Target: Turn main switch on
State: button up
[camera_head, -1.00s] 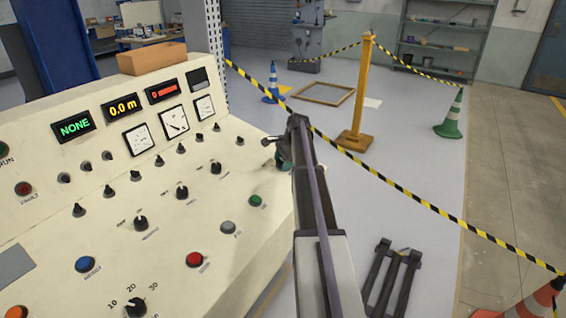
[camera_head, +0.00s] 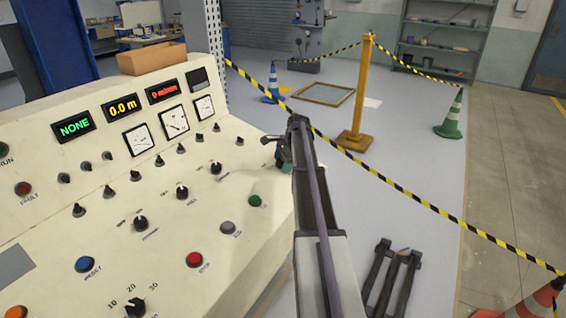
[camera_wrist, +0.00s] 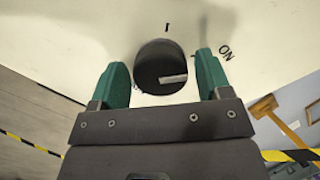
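The main switch (camera_wrist: 160,60) is a round black knob with a pale pointer mark on the pale panel in the wrist view. Its pointer lies nearly sideways, its outer end to the right. A short tick stands above the knob, and the word ON is to its upper right. My gripper (camera_wrist: 163,72) has its two green fingers on either side of the knob, with visible gaps. In the head view my gripper (camera_head: 281,158) is at the right edge of the control panel (camera_head: 110,205). The switch cannot be made out there behind my arm.
The panel carries several small black knobs, a red button (camera_head: 194,260), a blue button (camera_head: 85,264) and a green button (camera_head: 258,201). Yellow-black tape (camera_head: 420,205) runs across the right, past a yellow post (camera_head: 357,95).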

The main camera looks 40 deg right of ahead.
jog(key=shift+o, duration=0.5)
jog(key=shift+r, duration=0.1)
jog(key=p+v, duration=1)
jog(key=shift+r, duration=0.3)
jog(key=shift+d, duration=0.1)
